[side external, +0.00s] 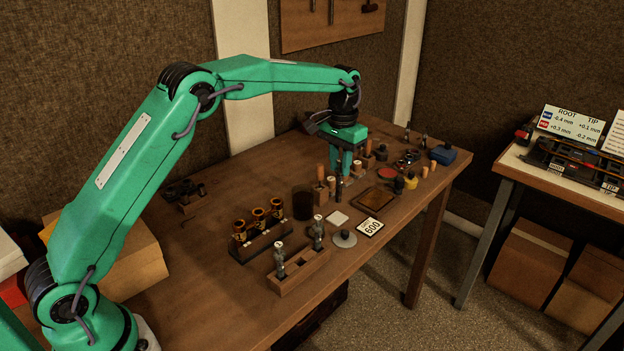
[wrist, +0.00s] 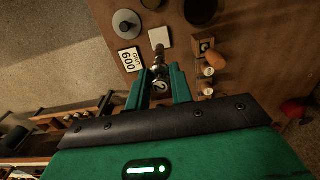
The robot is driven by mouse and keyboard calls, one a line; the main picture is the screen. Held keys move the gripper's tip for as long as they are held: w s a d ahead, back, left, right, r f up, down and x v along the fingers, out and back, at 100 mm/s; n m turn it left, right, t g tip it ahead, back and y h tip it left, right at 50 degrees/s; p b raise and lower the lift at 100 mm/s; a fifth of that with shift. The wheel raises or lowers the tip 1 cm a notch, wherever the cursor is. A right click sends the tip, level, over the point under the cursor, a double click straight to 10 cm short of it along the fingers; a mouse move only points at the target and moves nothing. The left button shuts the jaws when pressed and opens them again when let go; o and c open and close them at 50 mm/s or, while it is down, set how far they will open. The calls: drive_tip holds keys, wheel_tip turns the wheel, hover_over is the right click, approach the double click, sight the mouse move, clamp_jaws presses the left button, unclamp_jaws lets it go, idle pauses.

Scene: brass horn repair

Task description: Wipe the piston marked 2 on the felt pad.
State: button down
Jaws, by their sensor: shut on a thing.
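My gripper (side external: 343,172) is shut on a dark metal piston (side external: 339,190) and holds it roughly upright above the table. In the wrist view the piston's cap (wrist: 160,86) shows a 2 between the two fingers. A small pale square pad (side external: 337,217), probably the felt pad, lies flat on the table, nearer the side camera than the piston. It also shows in the wrist view (wrist: 160,38), just beyond the piston, whose lower end appears close to it. I cannot tell the piston's height above the table. A wooden rack (side external: 303,272) holds two other pistons, one at each end.
A 600 grit card (side external: 371,228) and a grey disc (side external: 344,239) lie beside the pale pad. A dark cup (side external: 303,203), a wooden-handled tool (side external: 321,190) and a brown tray (side external: 388,199) stand close around. A stand with brass-topped parts (side external: 260,242) is at the left.

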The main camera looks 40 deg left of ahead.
sight(341, 180)
drive_tip(key=shift+f, duration=2.5)
drive_tip(key=shift+f, duration=0.2)
drive_tip(key=shift+w, duration=0.5)
drive_tip(key=shift+s, duration=0.3)
drive_tip(key=shift+s, duration=0.6)
idle(0.6)
drive_tip(key=shift+w, duration=0.65)
drive_tip(key=shift+s, duration=0.2)
idle(0.4)
drive_tip(key=shift+s, duration=0.5)
